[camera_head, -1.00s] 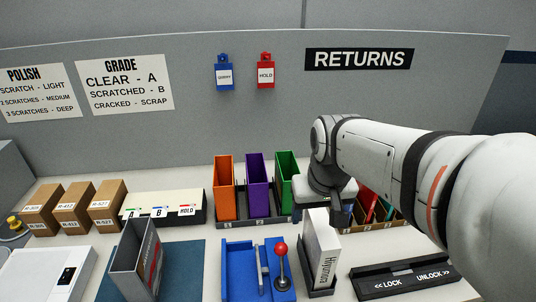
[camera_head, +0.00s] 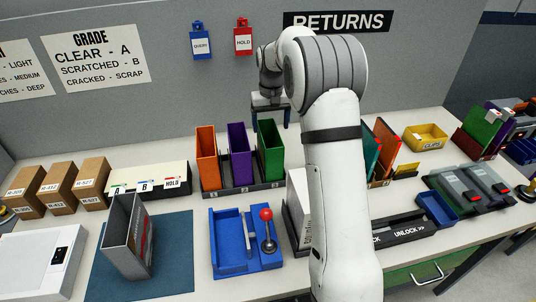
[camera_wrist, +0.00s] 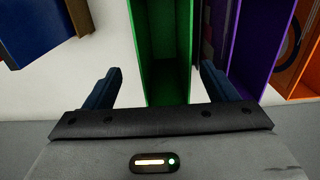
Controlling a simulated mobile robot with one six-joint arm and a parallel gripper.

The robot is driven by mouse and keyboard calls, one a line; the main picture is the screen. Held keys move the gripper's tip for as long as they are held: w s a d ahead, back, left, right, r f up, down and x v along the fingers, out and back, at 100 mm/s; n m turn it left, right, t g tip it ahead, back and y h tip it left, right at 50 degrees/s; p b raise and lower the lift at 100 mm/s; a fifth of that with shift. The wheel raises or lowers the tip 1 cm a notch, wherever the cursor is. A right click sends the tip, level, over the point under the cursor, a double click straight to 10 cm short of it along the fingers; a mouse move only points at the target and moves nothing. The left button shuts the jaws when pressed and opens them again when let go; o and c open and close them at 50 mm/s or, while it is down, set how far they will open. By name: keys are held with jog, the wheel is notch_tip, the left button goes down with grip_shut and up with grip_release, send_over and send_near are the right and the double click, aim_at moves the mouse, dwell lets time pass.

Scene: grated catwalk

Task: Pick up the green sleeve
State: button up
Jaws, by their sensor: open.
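The green sleeve (camera_head: 270,149) is an upright, open-topped holder at the right end of a dark rack. A purple sleeve (camera_head: 240,153) and an orange sleeve (camera_head: 207,157) stand to its left in the head view. My gripper (camera_head: 270,120) is above and behind the green sleeve, pointing down. In the wrist view the green sleeve (camera_wrist: 163,45) lies between my two open fingers (camera_wrist: 158,85), with a gap visible on each side. The fingers hold nothing. The wrist view also shows the purple sleeve (camera_wrist: 245,40) to the right.
The dark rack (camera_head: 243,187) holds the sleeves. A blue fixture (camera_head: 232,262) with a red-knobbed lever stands in front. A grey sleeve (camera_head: 122,245) stands on a blue mat (camera_head: 180,270). Boxes (camera_head: 60,183) are at left. The panel behind carries blue and red tags (camera_head: 243,38).

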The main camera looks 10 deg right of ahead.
notch_tip(320, 180, down, 7)
jog(key=s+p, duration=0.1)
jog(key=shift+a+p, duration=0.3)
jog(key=shift+s+r, duration=0.1)
jog(key=shift+c, duration=0.3)
jog(key=c, duration=1.2)
